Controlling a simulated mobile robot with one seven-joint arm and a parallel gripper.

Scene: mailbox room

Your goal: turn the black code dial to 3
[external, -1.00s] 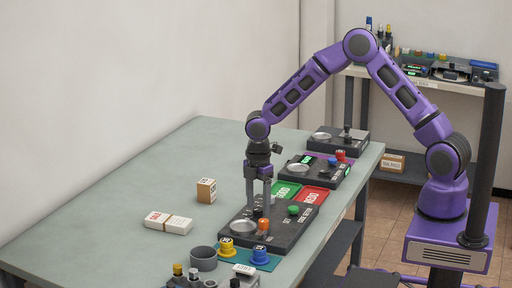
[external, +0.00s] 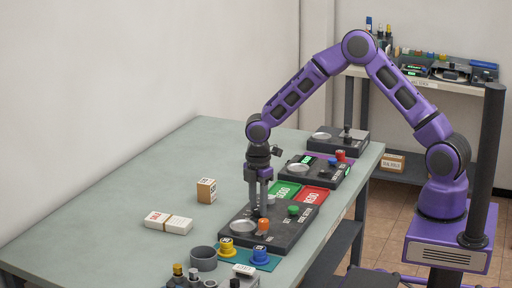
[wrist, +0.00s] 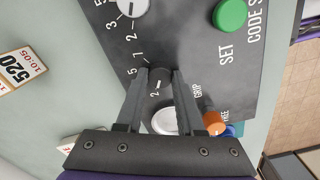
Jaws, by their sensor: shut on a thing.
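The black code dial (wrist: 160,77) sits on the dark code-setter box (wrist: 195,60), with printed digits around it and a pale pointer line on its top. I cannot tell surely which digit the line meets. My gripper (wrist: 160,76) has its two fingers on either side of the dial, shut on it. In the external view my gripper (external: 263,212) points straight down onto the box (external: 278,240), and its fingers mostly hide the dial. A white dial (wrist: 133,8) with its own digits is beside it, and a green SET button (wrist: 230,14) is to the right.
A round pale disc (external: 243,227) and an orange knob (external: 263,224) are close to my fingers. Green (external: 284,190) and red (external: 310,195) trays lie behind the box. Yellow (external: 227,247) and blue (external: 260,254) pieces stand in front. The table's left side is mostly clear.

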